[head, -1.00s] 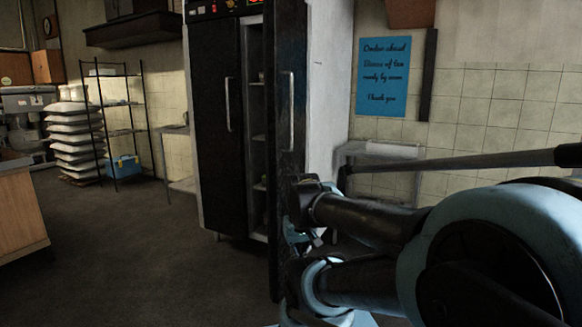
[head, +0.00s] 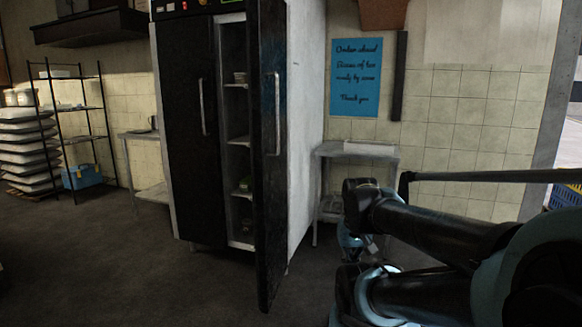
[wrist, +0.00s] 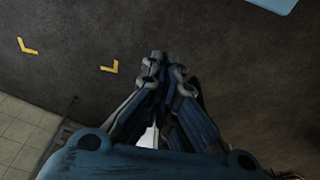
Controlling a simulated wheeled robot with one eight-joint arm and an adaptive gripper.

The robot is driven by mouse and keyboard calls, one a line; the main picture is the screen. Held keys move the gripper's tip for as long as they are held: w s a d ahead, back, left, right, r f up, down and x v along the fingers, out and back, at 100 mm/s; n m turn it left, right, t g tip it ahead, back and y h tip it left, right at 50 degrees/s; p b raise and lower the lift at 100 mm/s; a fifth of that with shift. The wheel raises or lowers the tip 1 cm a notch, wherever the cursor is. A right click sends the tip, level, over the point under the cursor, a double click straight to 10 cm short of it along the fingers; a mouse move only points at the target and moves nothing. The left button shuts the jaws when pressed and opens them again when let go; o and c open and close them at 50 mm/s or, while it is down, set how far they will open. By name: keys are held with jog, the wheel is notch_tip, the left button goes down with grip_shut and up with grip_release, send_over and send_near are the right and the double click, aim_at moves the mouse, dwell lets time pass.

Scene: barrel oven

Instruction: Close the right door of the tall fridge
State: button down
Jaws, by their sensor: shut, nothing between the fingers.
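The tall fridge (head: 303,130) stands in the middle of the head view, black in front with a white side. Its right door (head: 267,150) is black with a vertical metal handle (head: 277,115) and stands open, swung out toward me. Shelves with a few small items show in the gap behind it. The left door (head: 190,130) is shut. My arm reaches in from the right, apart from the door in the picture. In the wrist view my gripper (wrist: 165,58) is shut and empty above the dark floor.
A small metal table (head: 357,150) stands right of the fridge, beneath a blue sign (head: 356,77). A wire rack (head: 75,125), stacked white sacks (head: 25,150) and a blue box (head: 83,177) are at the left. The floor (head: 130,260) left of the door is clear.

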jog(key=shift+d, duration=0.25)
jog(key=m+t+y, duration=0.2)
jog(key=m+y, duration=0.1)
jog(key=y, duration=1.4)
send_near(267, 164)
jog(key=x, duration=0.7)
jog(key=shift+w+d+f, duration=0.1)
jog(key=shift+w, duration=0.15)
